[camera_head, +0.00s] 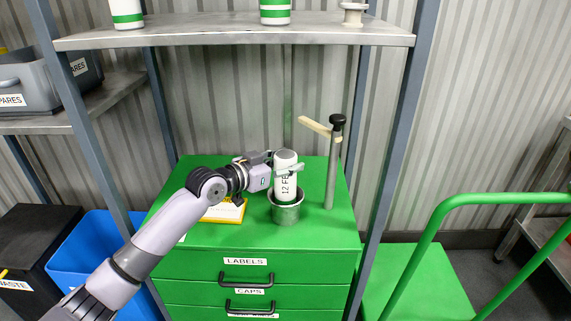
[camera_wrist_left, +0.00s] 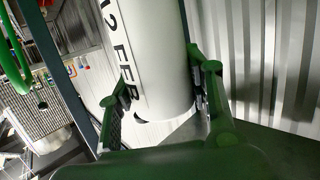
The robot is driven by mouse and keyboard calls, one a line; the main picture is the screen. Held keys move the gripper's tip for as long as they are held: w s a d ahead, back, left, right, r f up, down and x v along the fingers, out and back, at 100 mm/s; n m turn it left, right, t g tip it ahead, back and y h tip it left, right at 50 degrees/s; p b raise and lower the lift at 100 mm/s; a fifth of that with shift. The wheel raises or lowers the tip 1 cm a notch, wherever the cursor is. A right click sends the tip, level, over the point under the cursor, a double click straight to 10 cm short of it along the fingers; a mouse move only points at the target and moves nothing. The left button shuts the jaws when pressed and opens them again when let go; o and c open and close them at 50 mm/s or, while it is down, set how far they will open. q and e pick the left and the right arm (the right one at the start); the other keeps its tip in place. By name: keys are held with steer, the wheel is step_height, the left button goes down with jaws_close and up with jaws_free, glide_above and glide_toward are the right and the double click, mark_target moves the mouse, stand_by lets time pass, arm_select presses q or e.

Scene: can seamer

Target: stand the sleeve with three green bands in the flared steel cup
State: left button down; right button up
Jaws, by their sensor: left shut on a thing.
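A white sleeve (camera_head: 286,185) marked "12 FE" stands nearly upright at the mouth of the steel cup (camera_head: 287,214) on the green cabinet top. No green bands show on its visible side. Its lower end overlaps the cup's mouth; I cannot tell how deep it sits. My left gripper (camera_head: 287,168) is shut on its upper part. In the left wrist view the sleeve (camera_wrist_left: 150,60) fills the space between the green fingers. Two white sleeves with green bands, left (camera_head: 126,14) and middle (camera_head: 275,14), stand on the upper shelf, tops cut off. My right gripper is out of view.
A steel post (camera_head: 331,170) with a black knob and a beige lever stands right of the cup. A yellow-edged item (camera_head: 226,210) lies to the left, partly behind my arm. A pale spool-like part (camera_head: 353,14) stands on the upper shelf (camera_head: 200,32). The cabinet's front right top is clear.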

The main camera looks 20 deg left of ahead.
arm_select(q)
steer(key=shift+r, duration=0.15)
steer(key=c, duration=0.8)
jaws_free()
steer(key=shift+f, duration=0.2)
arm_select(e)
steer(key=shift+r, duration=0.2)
arm_select(q)
steer(key=shift+r, duration=0.1)
steer(key=shift+s+a, duration=0.15)
steer(key=shift+s, duration=0.05)
steer(key=v, duration=1.1)
steer(key=shift+s+a+r+p, duration=0.1)
steer(key=shift+s+p, duration=0.15)
steer(key=shift+p, duration=0.1)
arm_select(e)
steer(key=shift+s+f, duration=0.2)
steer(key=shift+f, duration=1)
